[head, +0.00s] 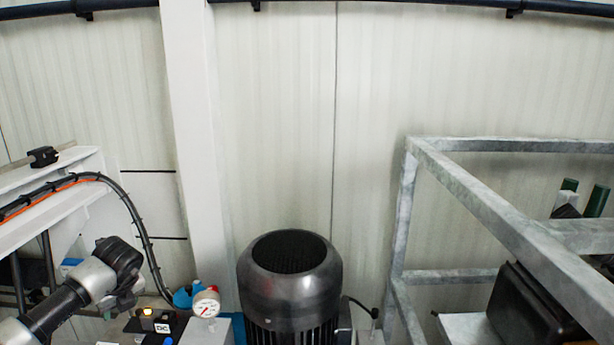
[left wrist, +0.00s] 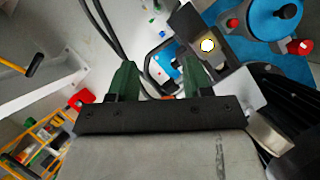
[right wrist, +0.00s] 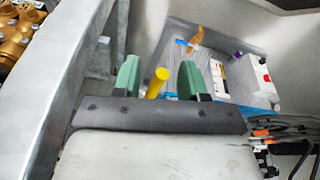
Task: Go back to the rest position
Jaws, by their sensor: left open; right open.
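My left gripper (left wrist: 157,72) is open, with its two green fingers apart and nothing held between them in the left wrist view. In the head view my left arm reaches in from the lower left, and the gripper (head: 130,298) hangs beside the gauge panel. My right gripper (right wrist: 158,76) is open in the right wrist view. A yellow rod-like thing (right wrist: 157,83) shows between its green fingers; I cannot tell how far beyond them it lies. In the head view the right gripper's green fingers (head: 584,194) show at the right edge, partly hidden by a metal frame.
A dark motor (head: 290,275) stands at bottom centre. A grey metal frame (head: 480,197) stands at the right, close to my right gripper. A pressure gauge (head: 206,304) and a control box (head: 155,322) are near my left gripper. A white pillar (head: 195,140) stands behind.

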